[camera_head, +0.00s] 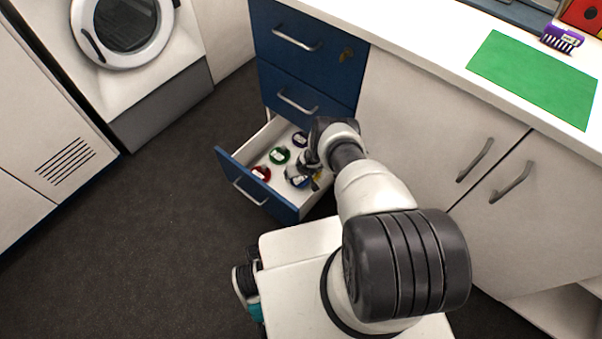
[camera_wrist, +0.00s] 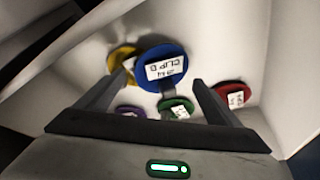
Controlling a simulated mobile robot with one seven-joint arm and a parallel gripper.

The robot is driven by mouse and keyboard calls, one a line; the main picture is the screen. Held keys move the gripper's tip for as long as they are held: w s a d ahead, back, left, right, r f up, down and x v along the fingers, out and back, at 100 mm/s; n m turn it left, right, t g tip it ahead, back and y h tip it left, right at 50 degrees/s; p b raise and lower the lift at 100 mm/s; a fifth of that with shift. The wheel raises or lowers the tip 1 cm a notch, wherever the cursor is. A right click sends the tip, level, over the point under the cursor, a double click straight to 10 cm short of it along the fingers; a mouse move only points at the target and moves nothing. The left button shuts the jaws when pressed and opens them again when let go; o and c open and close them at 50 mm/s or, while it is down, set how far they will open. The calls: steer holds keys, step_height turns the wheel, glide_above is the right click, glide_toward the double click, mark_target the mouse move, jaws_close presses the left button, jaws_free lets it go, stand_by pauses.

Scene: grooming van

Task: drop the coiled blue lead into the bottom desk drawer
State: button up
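The coiled blue lead (camera_wrist: 175,52) is a round blue coil with a white label, seen just beyond my fingertips in the wrist view. In the head view it shows (camera_head: 298,182) inside the open bottom drawer (camera_head: 228,167), partly hidden by my gripper. My gripper (camera_head: 311,173) points down into the drawer. In the wrist view my gripper (camera_wrist: 160,78) has its fingers spread, with gaps on both sides of the blue coil. The coil overlaps a yellow one; I cannot tell whether it rests on the drawer floor.
Red (camera_head: 261,173), green (camera_head: 279,156), purple (camera_head: 300,139) and yellow (camera_wrist: 121,59) coils lie in the drawer. Closed blue drawers (camera_head: 297,75) stand above it. Dark floor lies open at left.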

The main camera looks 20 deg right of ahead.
steer(key=p+v, duration=0.7)
steer(key=v, duration=0.5)
stand_by(0.4)
